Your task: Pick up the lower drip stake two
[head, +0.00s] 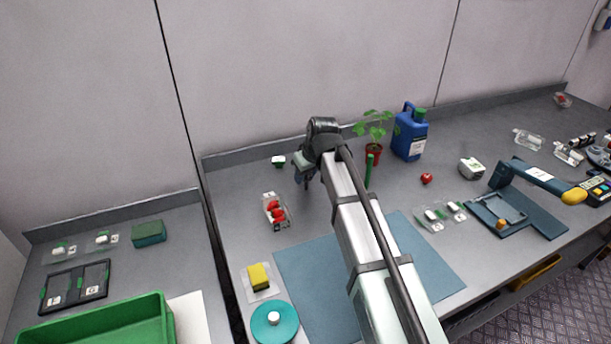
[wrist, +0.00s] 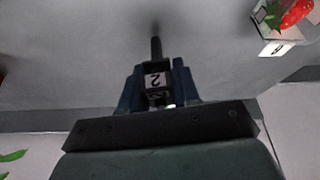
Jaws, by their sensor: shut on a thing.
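A dark drip stake (wrist: 156,50) with a white tag marked 2 (wrist: 155,81) sits between the blue fingers of my gripper (wrist: 156,88) in the wrist view. The fingers are shut on it from both sides. Its thin end points away from the gripper over the grey bench; I cannot tell whether it touches the bench. In the head view my gripper (head: 305,177) is over the back left part of the bench, and my arm hides most of the stake there.
A small white-and-green item (head: 278,161) is near the back wall. A potted plant (head: 373,152) and a blue jug (head: 410,136) stand to the right. A blue mat (head: 310,275) lies in front.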

